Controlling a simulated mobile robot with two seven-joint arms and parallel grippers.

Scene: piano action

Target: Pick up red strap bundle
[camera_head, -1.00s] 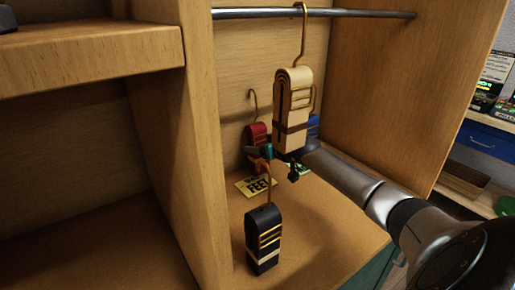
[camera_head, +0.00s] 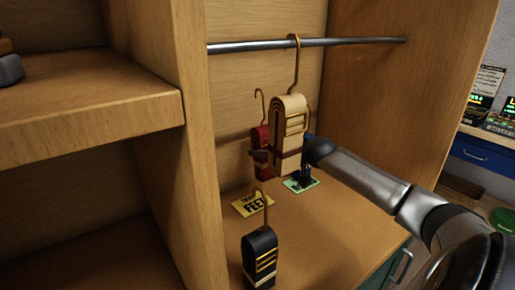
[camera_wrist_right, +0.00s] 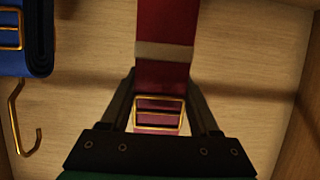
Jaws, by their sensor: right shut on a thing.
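The red strap bundle (camera_head: 263,138) with a thin hook shows in the head view, partly hidden behind the tan bundle. In the right wrist view the red bundle (camera_wrist_right: 165,25), with a pale band and a gold buckle, sits between the two dark fingers of my right gripper (camera_wrist_right: 161,85). The fingers are shut on it. In the head view most of that gripper is hidden behind the tan bundle; a dark finger shows against the red bundle. I cannot tell clearly how far the red bundle is above the cabinet floor. My left gripper is not in view.
The tan bundle (camera_head: 291,120) hangs from the metal rod (camera_head: 350,42) in front of the red one. A black bundle (camera_head: 260,256) stands at the front. A blue bundle (camera_wrist_right: 30,50) is close at left in the wrist view. A yellow card (camera_head: 252,205) and green card (camera_head: 300,186) lie on the floor.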

